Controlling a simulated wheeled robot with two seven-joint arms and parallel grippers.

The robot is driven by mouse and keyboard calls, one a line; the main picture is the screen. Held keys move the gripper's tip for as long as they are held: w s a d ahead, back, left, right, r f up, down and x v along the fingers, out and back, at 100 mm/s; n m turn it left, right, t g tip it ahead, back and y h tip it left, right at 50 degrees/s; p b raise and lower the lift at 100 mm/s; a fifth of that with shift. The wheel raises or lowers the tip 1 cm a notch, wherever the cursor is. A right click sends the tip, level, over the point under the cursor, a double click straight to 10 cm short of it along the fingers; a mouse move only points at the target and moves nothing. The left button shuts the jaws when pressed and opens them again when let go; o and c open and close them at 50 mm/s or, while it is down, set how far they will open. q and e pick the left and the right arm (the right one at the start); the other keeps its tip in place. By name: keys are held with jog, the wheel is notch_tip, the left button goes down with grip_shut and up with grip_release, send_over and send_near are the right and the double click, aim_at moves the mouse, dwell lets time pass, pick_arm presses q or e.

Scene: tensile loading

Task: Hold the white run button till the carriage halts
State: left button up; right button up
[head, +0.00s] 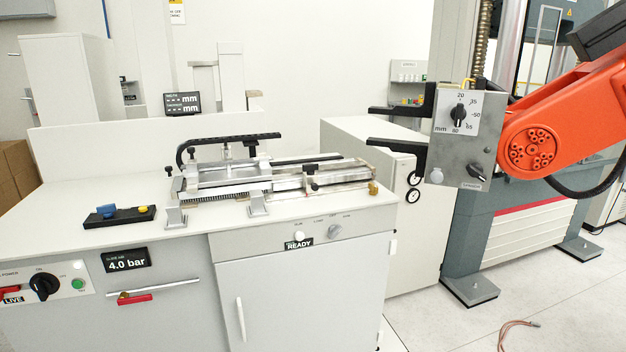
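The round white button (299,236) is on the front of the grey bench cabinet, just above a READY label, with a grey knob (334,231) to its right. The silver carriage assembly (310,175) lies along rails on the bench top; whether it moves cannot be told. My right gripper (369,125) has its two black fingers pointing left, spread one above the other, with nothing between them. It is up and to the right of the white button, not touching it. A grey dial panel covers the gripper's base. My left gripper is out of view.
The grey dial panel (462,140) has its own pale button (436,175). A white cabinet (345,135) stands behind the bench. A tray with blue and yellow pieces (118,217) lies at the bench's left. A green button (78,284) is at lower left.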

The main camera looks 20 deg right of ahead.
grip_shut()
dwell(1.4)
